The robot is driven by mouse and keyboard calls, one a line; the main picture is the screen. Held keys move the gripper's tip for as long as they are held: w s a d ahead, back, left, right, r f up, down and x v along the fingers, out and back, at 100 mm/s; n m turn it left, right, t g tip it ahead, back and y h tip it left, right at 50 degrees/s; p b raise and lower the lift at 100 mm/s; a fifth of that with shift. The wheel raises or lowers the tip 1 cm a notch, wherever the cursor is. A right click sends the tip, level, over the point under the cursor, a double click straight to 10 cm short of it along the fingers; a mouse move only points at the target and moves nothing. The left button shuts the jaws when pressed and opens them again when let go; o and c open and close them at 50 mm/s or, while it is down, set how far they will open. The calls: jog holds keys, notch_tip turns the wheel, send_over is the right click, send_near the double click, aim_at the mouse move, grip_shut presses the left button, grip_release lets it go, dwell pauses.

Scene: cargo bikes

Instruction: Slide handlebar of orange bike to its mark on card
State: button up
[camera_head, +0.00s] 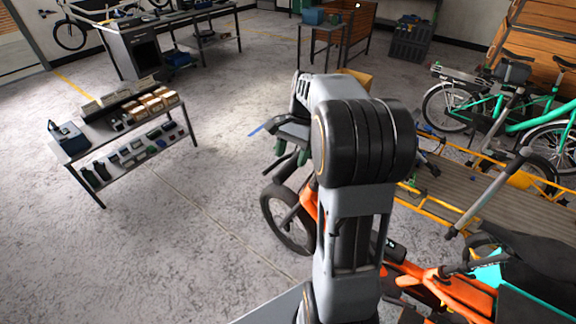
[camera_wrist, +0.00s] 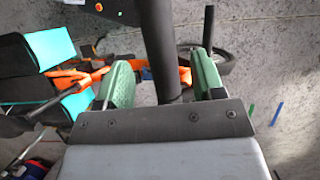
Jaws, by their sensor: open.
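The orange bike (camera_head: 436,286) stands below and behind my arm in the head view, its front wheel (camera_head: 268,222) left of the arm. In the wrist view, its orange frame (camera_wrist: 128,66) and front wheel (camera_wrist: 222,62) lie beyond the jaws. My gripper (camera_wrist: 163,82) is open, with green fingers on either side of a thick dark upright tube (camera_wrist: 158,40). Gaps show on both sides; whether this tube belongs to the handlebar is unclear. In the head view my gripper (camera_head: 291,153) is partly hidden by my arm. I cannot make out a marked card.
A black-and-teal cargo box (camera_head: 525,262) sits at lower right. A yellow-railed cargo bed (camera_head: 500,205) and teal bike (camera_head: 490,107) stand right. A low shelf (camera_head: 139,147) stands left; floor between is clear.

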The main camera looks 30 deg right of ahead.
aim_at(289, 164)
jog(key=shift+x, duration=1.9)
jog(key=shift+c, duration=0.3)
grip_shut()
